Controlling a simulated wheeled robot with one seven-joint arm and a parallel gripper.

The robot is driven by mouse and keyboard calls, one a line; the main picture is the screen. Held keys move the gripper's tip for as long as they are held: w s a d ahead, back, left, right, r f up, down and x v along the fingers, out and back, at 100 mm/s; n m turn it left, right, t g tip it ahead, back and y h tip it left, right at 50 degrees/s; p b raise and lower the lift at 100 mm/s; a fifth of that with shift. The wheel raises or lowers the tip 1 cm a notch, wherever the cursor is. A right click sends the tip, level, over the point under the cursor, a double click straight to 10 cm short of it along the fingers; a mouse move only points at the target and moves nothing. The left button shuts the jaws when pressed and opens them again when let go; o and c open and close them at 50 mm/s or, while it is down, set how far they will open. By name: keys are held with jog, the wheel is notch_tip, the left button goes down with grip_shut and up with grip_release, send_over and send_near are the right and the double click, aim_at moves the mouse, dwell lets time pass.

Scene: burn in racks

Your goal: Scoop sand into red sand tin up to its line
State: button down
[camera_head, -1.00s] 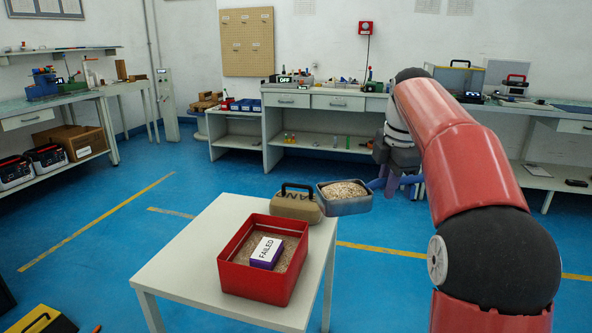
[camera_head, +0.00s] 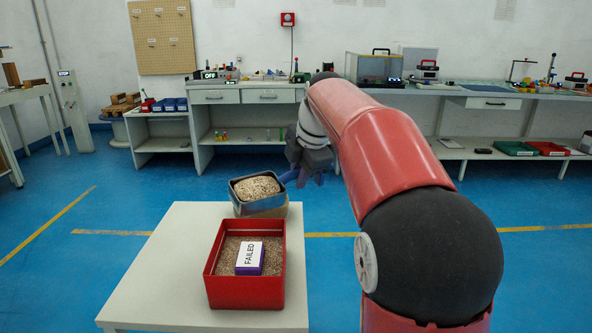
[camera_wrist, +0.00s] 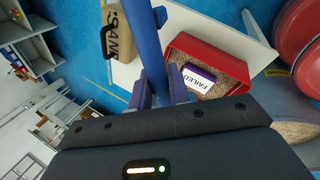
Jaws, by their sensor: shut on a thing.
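The red sand tin (camera_head: 245,292) stands on the white table with brown sand inside. A purple block with a white FAILED label (camera_head: 249,258) lies on that sand. The tin's line cannot be made out. My gripper (camera_head: 306,174) is shut on the blue handle of a grey scoop (camera_head: 258,206). The scoop is heaped with pale sand (camera_head: 256,188) and is held roughly level behind the tin. It partly hides a tan SAND container (camera_head: 272,210). The wrist view shows my gripper (camera_wrist: 163,92) on the blue handle (camera_wrist: 146,45), with the red tin (camera_wrist: 210,45) beside it.
The white table (camera_head: 165,265) has free room left of the tin. A bench with shelves (camera_head: 240,112) stands along the back wall. Blue floor (camera_head: 100,210) lies open around the table.

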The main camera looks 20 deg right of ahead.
jog(key=shift+s+f+t, duration=0.25)
jog(key=shift+t, duration=0.25)
jog(key=shift+w+f+t+b, duration=0.1)
jog(key=shift+f+t+b, duration=0.2)
jog(key=shift+b, duration=1.3)
jog(key=t+b, duration=0.1)
jog(key=b, duration=0.3)
jog(key=f+t+b, duration=0.1)
jog(key=t+b, duration=0.1)
jog(key=b, duration=0.2)
jog(key=t+y+b, duration=0.1)
jog(key=b, duration=0.4)
jog(key=shift+s+d+f, duration=0.1)
jog(key=shift+s+f, duration=0.15)
jog(key=shift+s, duration=0.15)
jog(key=t+b, duration=0.1)
jog(key=t, duration=0.1)
jog(key=t+y+b, duration=0.1)
jog(key=t, duration=0.1)
jog(key=shift+s+f+b, duration=0.3)
jog(key=shift+f, duration=0.05)
